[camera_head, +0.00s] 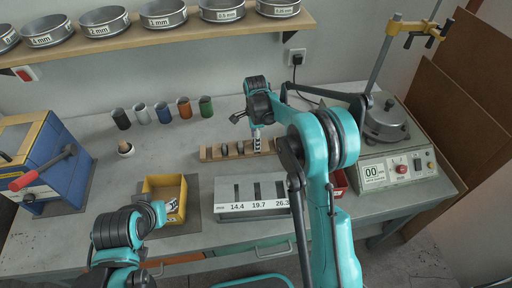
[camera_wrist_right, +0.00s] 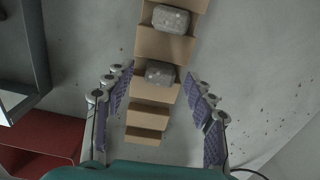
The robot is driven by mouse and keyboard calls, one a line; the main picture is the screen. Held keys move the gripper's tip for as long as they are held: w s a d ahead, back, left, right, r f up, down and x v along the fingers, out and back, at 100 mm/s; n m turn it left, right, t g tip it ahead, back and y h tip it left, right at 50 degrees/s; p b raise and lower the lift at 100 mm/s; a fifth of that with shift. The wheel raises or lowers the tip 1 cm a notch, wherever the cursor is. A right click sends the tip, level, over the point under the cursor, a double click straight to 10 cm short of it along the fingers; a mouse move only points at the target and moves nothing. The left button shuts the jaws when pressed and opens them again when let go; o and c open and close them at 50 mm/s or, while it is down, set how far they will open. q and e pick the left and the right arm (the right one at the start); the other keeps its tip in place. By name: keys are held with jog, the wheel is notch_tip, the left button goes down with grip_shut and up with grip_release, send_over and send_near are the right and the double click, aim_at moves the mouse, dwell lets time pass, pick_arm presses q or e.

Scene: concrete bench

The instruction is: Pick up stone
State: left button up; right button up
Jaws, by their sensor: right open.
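Grey stones sit in a wooden notched rack (camera_head: 208,153) on the bench in the head view. In the right wrist view two stones show in the rack (camera_wrist_right: 148,117): a farther stone (camera_wrist_right: 171,19) and a nearer stone (camera_wrist_right: 160,73). My right gripper (camera_wrist_right: 161,80) is open, its purple-padded fingers on either side of the rack, with the nearer stone between the fingertips and no clear contact. In the head view my right gripper (camera_head: 257,147) points down over the rack's right part. My left gripper (camera_head: 168,206) is by the yellow bin; its fingers are too small to read.
A slotted metal gauge block (camera_head: 250,209) stands in front of the rack. A yellow bin (camera_head: 165,184) is left of it, a red bin (camera_head: 340,183) right. Coloured cups (camera_head: 163,112) stand behind, a blue press (camera_head: 45,160) far left, a sieve shaker (camera_head: 398,170) right.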

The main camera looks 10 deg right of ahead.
notch_tip(320, 180, down, 2)
jog(key=shift+f, duration=0.1)
jog(key=c, duration=1.3)
jog(key=shift+o, duration=0.2)
jog(key=shift+r, duration=0.25)
